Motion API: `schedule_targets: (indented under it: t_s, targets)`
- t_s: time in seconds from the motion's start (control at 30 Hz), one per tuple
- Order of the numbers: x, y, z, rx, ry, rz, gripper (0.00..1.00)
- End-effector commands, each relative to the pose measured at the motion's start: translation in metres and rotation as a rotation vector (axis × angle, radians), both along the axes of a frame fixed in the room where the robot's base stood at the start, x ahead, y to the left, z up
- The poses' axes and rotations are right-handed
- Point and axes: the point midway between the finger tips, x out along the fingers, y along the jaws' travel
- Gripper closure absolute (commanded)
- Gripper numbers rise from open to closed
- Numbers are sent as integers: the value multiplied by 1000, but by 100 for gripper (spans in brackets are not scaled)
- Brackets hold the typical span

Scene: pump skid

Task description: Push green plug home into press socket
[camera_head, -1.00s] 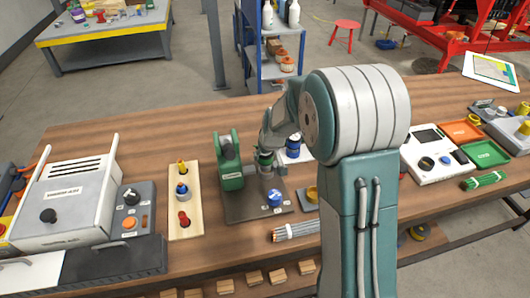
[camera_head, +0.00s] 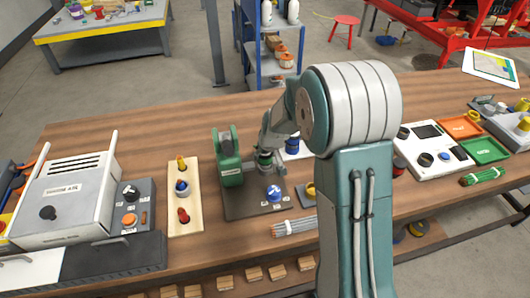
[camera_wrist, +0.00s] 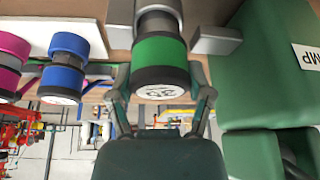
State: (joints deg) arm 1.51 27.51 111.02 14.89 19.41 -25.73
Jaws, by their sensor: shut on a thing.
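The green plug (camera_wrist: 160,50) fills the middle of the wrist view. It has a green band, a black end ring and a pale labelled end face toward the camera. My gripper (camera_wrist: 161,85) is shut on it, one finger at each side. A grey metal cylinder (camera_wrist: 157,20) shows directly beyond the plug, in line with it; how deep the plug sits there cannot be told. In the head view my gripper (camera_head: 265,165) is beside the green press (camera_head: 229,162), above its dark base plate (camera_head: 243,206). My wrist partly hides the plug there.
A blue-topped knob (camera_head: 274,193) stands on the base plate close to my gripper. A wooden tray (camera_head: 184,222) with several coloured pieces lies left of the press. Grey rods (camera_head: 293,226) lie in front. In the wrist view, blue (camera_wrist: 65,68) and magenta cylinders are at left.

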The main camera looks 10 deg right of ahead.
Motion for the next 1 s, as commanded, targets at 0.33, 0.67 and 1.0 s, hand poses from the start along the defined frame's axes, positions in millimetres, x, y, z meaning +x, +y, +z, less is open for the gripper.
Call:
schedule_targets:
  t_s: [0.33, 0.67, 1.0]
  targets:
    - [-1, 1, -5, 1, 3, 1, 91]
    - [-1, 1, -5, 1, 2, 1, 0]
    - [-1, 0, -4, 1, 1, 0, 0]
